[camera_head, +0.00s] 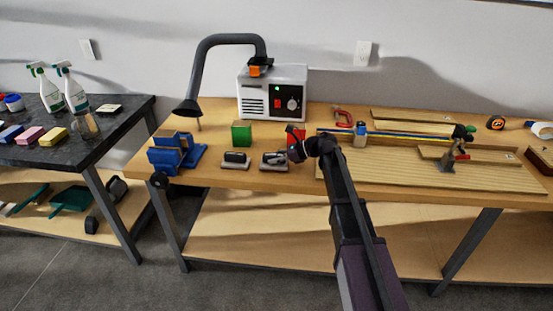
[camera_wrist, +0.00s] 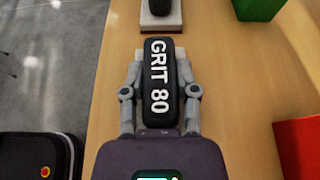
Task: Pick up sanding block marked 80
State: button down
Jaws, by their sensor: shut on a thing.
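The sanding block marked GRIT 80 (camera_wrist: 161,82) has a black grip with white lettering and fills the middle of the wrist view. My gripper (camera_wrist: 160,65) has one finger on each side of this grip and is shut on it. In the head view the block (camera_head: 271,158) is at the front of the wooden workbench, at the end of my gripper (camera_head: 284,156). It looks to be at bench level; I cannot tell whether it touches the top. Its underside is mostly hidden.
A second sanding block (camera_head: 236,159) lies just left, and shows ahead in the wrist view (camera_wrist: 160,20). A green box (camera_head: 242,134) and a red box (camera_head: 296,133) stand behind. A blue holder (camera_head: 175,153) is at the bench's left end, wooden boards (camera_head: 400,170) to the right.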

aim_at(274, 155)
notch_tip(274, 155, up, 3)
jog(key=p, duration=0.2)
jog(key=shift+r+p, duration=0.15)
jog(key=shift+p, duration=0.25)
jog(key=s+a+p, duration=0.1)
jog(key=s+a, duration=0.2)
jog(key=s, duration=1.2)
jog(key=shift+s+r, duration=0.35)
jog(key=shift+r, duration=0.1)
jog(key=shift+a, duration=0.1)
